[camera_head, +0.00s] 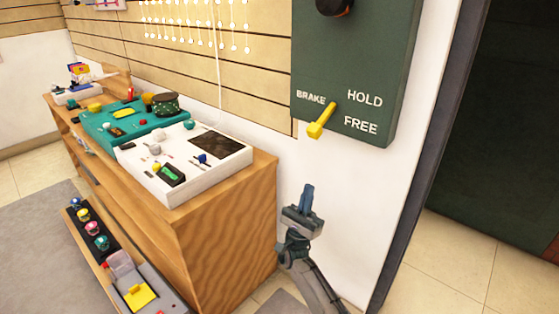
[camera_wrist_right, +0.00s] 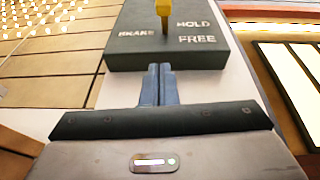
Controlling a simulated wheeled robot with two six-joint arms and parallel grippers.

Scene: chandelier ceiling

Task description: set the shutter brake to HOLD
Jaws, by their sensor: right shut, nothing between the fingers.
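The shutter brake is a yellow lever (camera_head: 320,122) on a dark green wall panel (camera_head: 345,60). It stands beside the white words BRAKE, HOLD and FREE, with HOLD above FREE. Its knob end hangs low and toward the left, left of the word FREE; I cannot tell its exact setting. In the right wrist view the lever (camera_wrist_right: 163,9) shows at the top edge, partly cut off. My right gripper (camera_head: 307,190) is below the panel and the lever, apart from both. Its blue fingers (camera_wrist_right: 159,72) are together and empty, pointing up toward the panel. My left gripper is not in view.
A wooden counter (camera_head: 225,215) with white and teal trays of small items stands left of my right arm. A lower shelf (camera_head: 100,262) holds coloured knobs. A dark doorway (camera_head: 500,120) opens at right. The white wall below the panel is clear.

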